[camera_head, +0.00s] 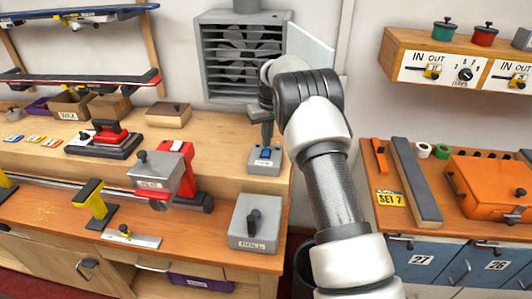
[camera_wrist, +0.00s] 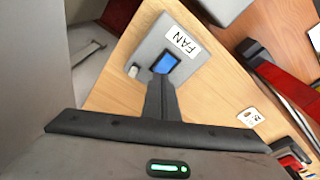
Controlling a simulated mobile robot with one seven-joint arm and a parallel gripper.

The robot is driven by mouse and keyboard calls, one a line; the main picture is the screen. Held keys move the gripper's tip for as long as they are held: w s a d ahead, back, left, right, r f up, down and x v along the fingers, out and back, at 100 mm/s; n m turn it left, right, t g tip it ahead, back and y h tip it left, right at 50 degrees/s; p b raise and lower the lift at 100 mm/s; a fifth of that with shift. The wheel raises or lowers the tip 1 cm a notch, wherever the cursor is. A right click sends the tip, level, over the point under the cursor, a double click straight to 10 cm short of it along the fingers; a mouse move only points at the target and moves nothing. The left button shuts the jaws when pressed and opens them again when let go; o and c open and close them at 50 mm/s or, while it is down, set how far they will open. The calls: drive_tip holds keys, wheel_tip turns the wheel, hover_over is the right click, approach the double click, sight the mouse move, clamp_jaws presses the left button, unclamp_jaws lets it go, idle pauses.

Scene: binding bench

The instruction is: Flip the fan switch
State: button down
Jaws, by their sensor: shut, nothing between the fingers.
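The fan switch (camera_head: 265,167) is a small grey box with a white FAN label and a blue rocker, on the raised back shelf at its right end. In the wrist view the grey box (camera_wrist: 153,42) and its blue rocker (camera_wrist: 166,63) are clear, with a small pale knob or lamp beside the rocker. My gripper (camera_head: 265,147) is shut and empty, pointing down just over the box. In the wrist view my gripper's tips (camera_wrist: 160,76) overlap the near edge of the rocker; I cannot tell whether they touch it.
A grey louvred fan housing (camera_head: 243,58) hangs on the wall behind. A grey box labelled ROLL (camera_head: 255,230) stands on the lower bench in front. A red and grey machine (camera_head: 165,172) is to the left. An orange bench with tools (camera_head: 400,205) stands to the right.

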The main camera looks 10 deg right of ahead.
drive_tip(key=shift+f+b, duration=0.45)
drive_tip(key=shift+f, duration=0.45)
idle(0.7)
wheel_tip(320, 180, up, 7)
drive_tip(key=p, duration=0.5)
idle(0.3)
drive_tip(key=shift+r, duration=0.1)
wheel_tip(320, 180, up, 11)
hover_over(266, 150)
drive_tip(key=s, duration=0.6)
drive_tip(key=s+r+m+t, duration=0.1)
drive_tip(key=s+r+t, duration=0.1)
drive_tip(key=s+r, duration=0.85)
drive_tip(key=s+f+m+t, duration=0.1)
drive_tip(key=s+f, duration=0.1)
drive_tip(key=s, duration=2.6)
drive_tip(key=shift+s+t, duration=0.25)
drive_tip(key=shift+t, duration=0.15)
